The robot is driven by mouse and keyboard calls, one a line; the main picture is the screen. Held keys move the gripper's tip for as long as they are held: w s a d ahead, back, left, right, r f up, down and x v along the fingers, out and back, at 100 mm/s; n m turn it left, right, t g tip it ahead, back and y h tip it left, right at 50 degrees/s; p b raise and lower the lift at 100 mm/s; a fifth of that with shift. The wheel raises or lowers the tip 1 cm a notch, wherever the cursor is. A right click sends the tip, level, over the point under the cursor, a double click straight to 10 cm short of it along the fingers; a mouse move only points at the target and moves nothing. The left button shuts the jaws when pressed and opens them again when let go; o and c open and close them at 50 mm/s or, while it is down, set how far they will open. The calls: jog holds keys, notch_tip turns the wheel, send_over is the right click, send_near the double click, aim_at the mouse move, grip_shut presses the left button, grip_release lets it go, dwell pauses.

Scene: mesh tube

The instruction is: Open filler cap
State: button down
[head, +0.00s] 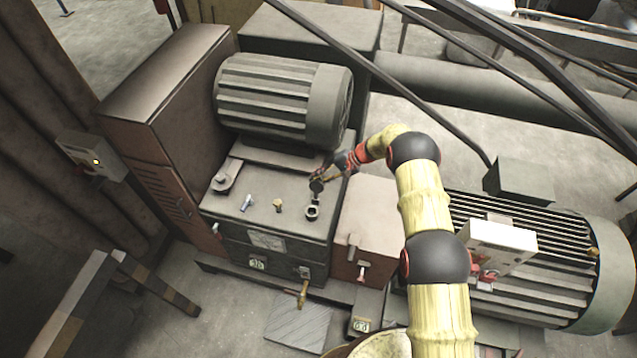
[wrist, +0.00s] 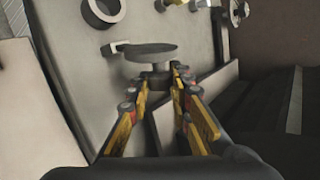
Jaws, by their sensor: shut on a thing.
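The filler cap (head: 317,187) is a dark round disc tilted up beside the filler neck (head: 312,212), a dark ring with a pale rim on top of the grey tank. My gripper (head: 323,178) is at the cap, on the far side of the neck. In the wrist view the cap (wrist: 150,52) shows edge-on, with its knob between the fingertips of my gripper (wrist: 160,76), which is shut on it. The neck (wrist: 103,10) shows as an open ring at the top, apart from the disc. A small light tab (wrist: 116,47) shows beside the cap.
A ribbed motor (head: 270,95) stands behind the tank top (head: 285,185). A small brass fitting (head: 278,204) and a silver one (head: 247,203) stand left of the neck. A tall cabinet (head: 165,90) is at left, and a large finned motor (head: 540,260) is at right.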

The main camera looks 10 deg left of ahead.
jog(key=shift+w+d+f+m+g+b, duration=0.1)
jog(key=shift+w+f+m+g+b, duration=0.4)
jog(key=shift+b, duration=1.15)
jog(key=shift+f, duration=0.1)
jog(key=c, duration=1.6)
grip_release()
jog(key=shift+w+d, duration=0.1)
jog(key=w+d, duration=0.1)
jog(key=d, duration=0.3)
jog(key=w+d, duration=0.1)
jog(key=d, duration=0.3)
jog(key=w+d, duration=0.1)
jog(key=d, duration=0.3)
jog(key=shift+d+r, duration=0.15)
jog(key=shift+r, duration=0.25)
